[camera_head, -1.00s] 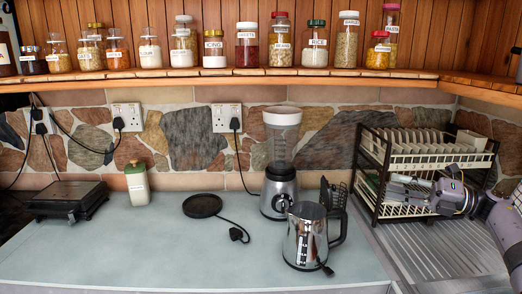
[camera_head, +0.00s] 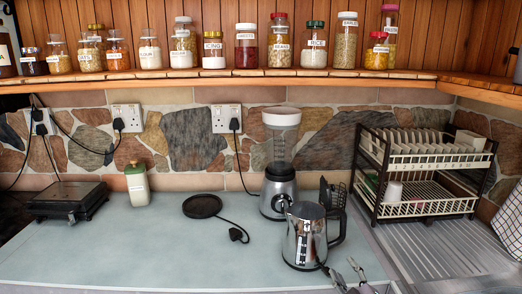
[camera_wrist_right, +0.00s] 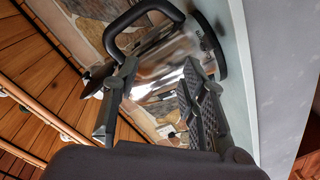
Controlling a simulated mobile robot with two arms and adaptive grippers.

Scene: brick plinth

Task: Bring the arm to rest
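My right gripper (camera_head: 343,266) is at the bottom edge of the head view, in front of and to the right of the metal kettle (camera_head: 304,238). Its two fingers are spread apart with nothing between them. In the right wrist view my right gripper (camera_wrist_right: 159,66) is also open. The shiny kettle (camera_wrist_right: 205,50) with its black handle lies beyond the fingers, and I see no grip on it. My left gripper is not in view.
A blender (camera_head: 279,186) stands behind the kettle. A scale (camera_head: 68,200), a bottle (camera_head: 138,184) and a black round base (camera_head: 202,206) are further left. The front left counter is clear.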

